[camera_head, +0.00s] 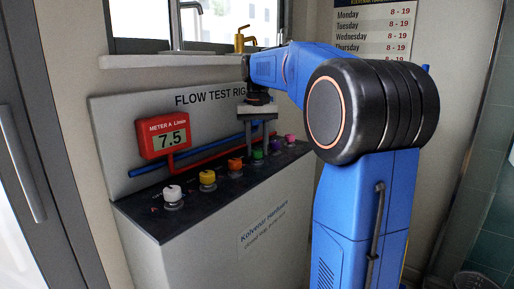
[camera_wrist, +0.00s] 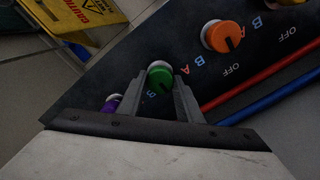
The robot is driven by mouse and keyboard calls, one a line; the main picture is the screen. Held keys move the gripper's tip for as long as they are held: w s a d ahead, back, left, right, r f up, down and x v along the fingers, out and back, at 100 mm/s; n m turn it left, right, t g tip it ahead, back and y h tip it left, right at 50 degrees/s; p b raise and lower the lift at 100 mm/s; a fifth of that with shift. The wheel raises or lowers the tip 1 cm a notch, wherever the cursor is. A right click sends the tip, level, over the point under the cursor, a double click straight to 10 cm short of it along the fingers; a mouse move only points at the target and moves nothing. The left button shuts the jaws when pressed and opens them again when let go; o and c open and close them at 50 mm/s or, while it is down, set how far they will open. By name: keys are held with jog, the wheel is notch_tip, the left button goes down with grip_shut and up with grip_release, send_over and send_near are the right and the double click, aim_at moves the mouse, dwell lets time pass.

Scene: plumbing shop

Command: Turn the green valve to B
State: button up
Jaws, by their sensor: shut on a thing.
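The green valve (camera_wrist: 160,76) is a round knob on the dark top panel of the flow test rig. In the head view the green valve (camera_head: 257,156) sits between the orange and purple knobs, partly behind my gripper. My gripper (camera_wrist: 160,84) comes down over it, one finger on each side, and is shut on it. A dark pointer mark shows on the knob's lower part in the wrist view, near a small letter that looks like a B (camera_wrist: 151,93). The exact pointer direction is hard to tell. A red letter A (camera_wrist: 185,70) lies to its upper right.
An orange knob (camera_wrist: 222,37) stands beside it, and a purple knob (camera_wrist: 111,103) is partly hidden by my gripper. White (camera_head: 173,193) and yellow (camera_head: 208,177) knobs stand left along the panel. A red meter (camera_head: 164,137) reads 7.5. Red and blue pipes (camera_head: 212,148) run behind.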

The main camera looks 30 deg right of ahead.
aim_at(257, 150)
jog(key=shift+m, duration=0.3)
jog(key=m, duration=1.1)
jog(key=shift+m, duration=0.3)
dwell(0.4)
jog(key=o, duration=1)
jog(key=shift+o, duration=0.2)
notch_tip(257, 150, up, 17)
jog(key=shift+r, duration=0.2)
